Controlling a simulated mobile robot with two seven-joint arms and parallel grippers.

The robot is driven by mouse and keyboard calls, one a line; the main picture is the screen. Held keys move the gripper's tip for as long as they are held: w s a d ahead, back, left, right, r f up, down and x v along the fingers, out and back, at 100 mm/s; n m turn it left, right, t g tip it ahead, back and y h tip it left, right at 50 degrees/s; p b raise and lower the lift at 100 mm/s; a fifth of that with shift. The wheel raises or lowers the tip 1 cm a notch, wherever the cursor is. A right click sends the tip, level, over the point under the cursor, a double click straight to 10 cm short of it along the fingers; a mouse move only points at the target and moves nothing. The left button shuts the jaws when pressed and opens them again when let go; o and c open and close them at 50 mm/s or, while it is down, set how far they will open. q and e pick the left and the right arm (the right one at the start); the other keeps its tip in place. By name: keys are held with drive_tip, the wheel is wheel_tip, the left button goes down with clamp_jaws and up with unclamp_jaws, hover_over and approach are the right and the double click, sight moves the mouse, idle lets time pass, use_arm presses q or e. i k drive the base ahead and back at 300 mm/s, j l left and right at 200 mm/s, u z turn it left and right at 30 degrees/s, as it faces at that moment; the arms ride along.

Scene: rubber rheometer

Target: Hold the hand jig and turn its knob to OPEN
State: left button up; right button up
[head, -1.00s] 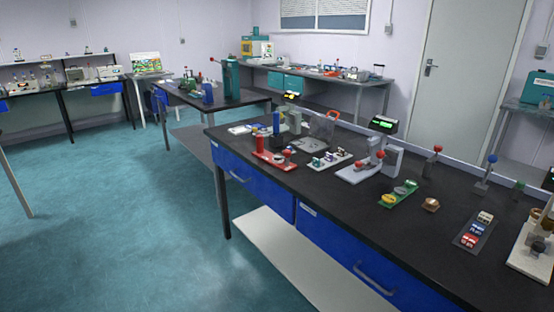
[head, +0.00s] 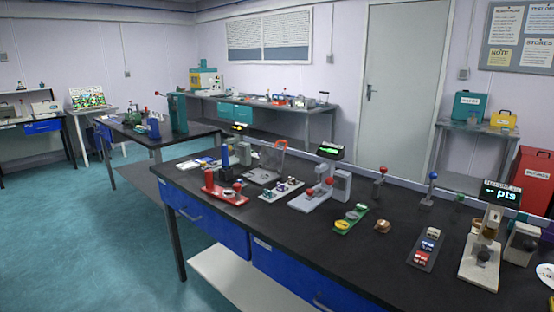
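I cannot tell for sure which device is the hand jig, and no OPEN marking is legible. A short post with a red knob (head: 383,169) and one with a blue knob (head: 433,175) stand along the back edge. Neither gripper is in view.
A green tray (head: 345,226), a copper-coloured piece (head: 382,226) and a dark tray of small blocks (head: 421,257) lie on the bench. A cream-based instrument (head: 480,270) stands at right. Blue drawers (head: 210,228) front the bench. Teal floor (head: 80,245) at left is clear.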

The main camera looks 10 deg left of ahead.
sight(237, 186)
drive_tip(key=i+j+z, duration=0.3)
drive_tip(key=j+z, duration=0.25)
drive_tip(key=j, duration=0.2)
drive_tip(key=i+j+z, duration=0.1)
drive_tip(key=j, duration=0.2)
drive_tip(key=i+j, duration=0.15)
drive_tip(key=i+j+z, duration=0.15)
drive_tip(key=j, duration=0.25)
drive_tip(key=i+j, duration=0.1)
drive_tip(key=j, duration=0.35)
drive_tip(key=i+j, duration=0.1)
drive_tip(key=j, duration=0.35)
drive_tip(key=i+j, duration=0.15)
drive_tip(key=j, duration=0.35)
drive_tip(key=i+j, duration=0.1)
drive_tip(key=j, duration=0.35)
drive_tip(key=i+j+z, duration=0.1)
drive_tip(key=j, duration=0.35)
